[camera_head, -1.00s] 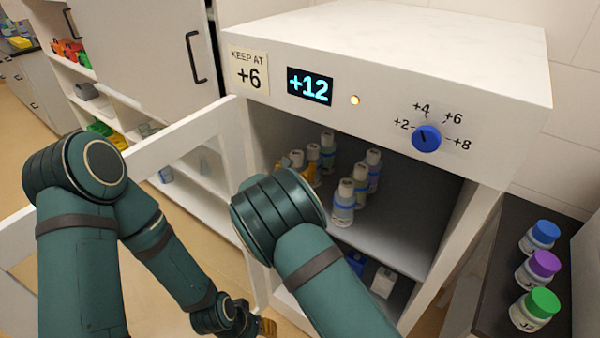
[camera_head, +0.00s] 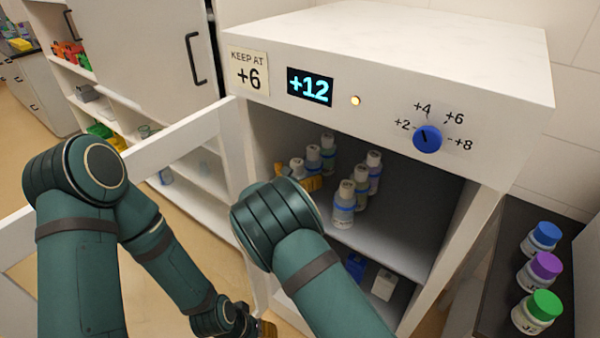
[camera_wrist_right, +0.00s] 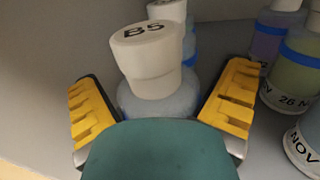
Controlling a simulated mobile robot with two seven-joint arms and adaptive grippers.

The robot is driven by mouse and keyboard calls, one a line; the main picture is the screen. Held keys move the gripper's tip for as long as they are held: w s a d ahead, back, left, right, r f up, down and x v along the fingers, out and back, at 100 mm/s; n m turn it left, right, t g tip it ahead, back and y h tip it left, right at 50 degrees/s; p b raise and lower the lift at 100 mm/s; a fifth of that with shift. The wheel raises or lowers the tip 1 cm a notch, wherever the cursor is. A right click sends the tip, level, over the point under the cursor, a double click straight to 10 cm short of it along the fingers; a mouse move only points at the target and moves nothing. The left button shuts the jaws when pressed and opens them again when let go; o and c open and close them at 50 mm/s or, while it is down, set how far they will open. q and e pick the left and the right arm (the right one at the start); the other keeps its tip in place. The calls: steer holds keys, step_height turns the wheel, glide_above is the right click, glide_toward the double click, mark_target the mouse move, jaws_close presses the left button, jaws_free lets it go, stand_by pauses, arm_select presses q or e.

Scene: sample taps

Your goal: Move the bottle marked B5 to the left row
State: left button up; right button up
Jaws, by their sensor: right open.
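The bottle marked B5 (camera_wrist_right: 148,60), with a white cap, stands between the two yellow fingers of my right gripper (camera_wrist_right: 165,105) in the right wrist view. The fingers are open, with a gap on each side of it. In the head view, its white cap (camera_head: 297,164) shows at the front of the left line of bottles, with my right gripper (camera_head: 297,178) around it. Its lower part is hidden there. Two bottles (camera_head: 313,160) stand behind it. My left gripper (camera_head: 266,328) is low at the bottom edge, mostly hidden, outside the cabinet.
A right line of bottles (camera_head: 344,206) stands close to my right gripper on the same shelf (camera_head: 395,225). The cabinet's door (camera_head: 180,140) is open to the left. Several capped jars (camera_head: 532,312) stand on a dark counter at right. The display (camera_head: 310,87) reads +12.

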steer(key=p+v, duration=0.1)
steer(key=v, duration=1.1)
steer(key=shift+r, duration=0.1)
stand_by(0.9)
